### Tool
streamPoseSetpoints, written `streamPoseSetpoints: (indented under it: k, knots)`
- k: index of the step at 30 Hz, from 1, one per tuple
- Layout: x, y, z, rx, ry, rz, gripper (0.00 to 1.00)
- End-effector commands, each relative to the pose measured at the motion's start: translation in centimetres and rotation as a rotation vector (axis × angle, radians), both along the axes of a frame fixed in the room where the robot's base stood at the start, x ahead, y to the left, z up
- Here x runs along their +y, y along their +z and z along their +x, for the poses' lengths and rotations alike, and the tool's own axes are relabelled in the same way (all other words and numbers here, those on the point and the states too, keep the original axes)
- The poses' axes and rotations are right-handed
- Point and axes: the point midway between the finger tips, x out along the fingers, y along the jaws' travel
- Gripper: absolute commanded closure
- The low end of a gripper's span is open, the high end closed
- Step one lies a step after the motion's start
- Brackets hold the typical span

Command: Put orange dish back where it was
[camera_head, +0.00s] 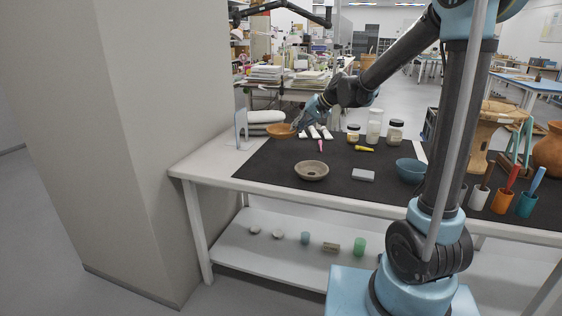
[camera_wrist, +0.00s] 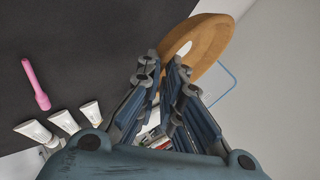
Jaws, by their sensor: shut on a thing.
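The orange dish (camera_head: 279,131) is at the far left part of the black mat (camera_head: 265,168). In the wrist view the dish (camera_wrist: 207,40) appears as a tan-orange round dish with a pale patch inside, just beyond the fingertips. My gripper (camera_head: 297,125) reaches down to the dish's right side. In the wrist view my gripper (camera_wrist: 164,66) is shut on the near rim of the dish. Whether the dish touches the mat is unclear.
White tubes (camera_wrist: 62,122) and a pink tool (camera_wrist: 36,84) lie close by. A clear stand (camera_head: 241,128) and white rolls (camera_head: 266,117) are left and behind. A grey-beige bowl (camera_head: 311,170), grey block (camera_head: 363,175) and blue bowl (camera_head: 410,170) sit nearer the front.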

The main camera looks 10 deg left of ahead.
Motion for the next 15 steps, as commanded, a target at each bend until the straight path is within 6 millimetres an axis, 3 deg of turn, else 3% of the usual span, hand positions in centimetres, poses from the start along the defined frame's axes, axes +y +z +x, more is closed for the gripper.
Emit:
streamPoseSetpoints:
  k: [8,15]
  knots:
    - [0.3,-0.6,-0.1,0.0,0.003,0.0,1.0]
    - [0.4,-4.2,-0.1,0.0,0.005,0.001,1.0]
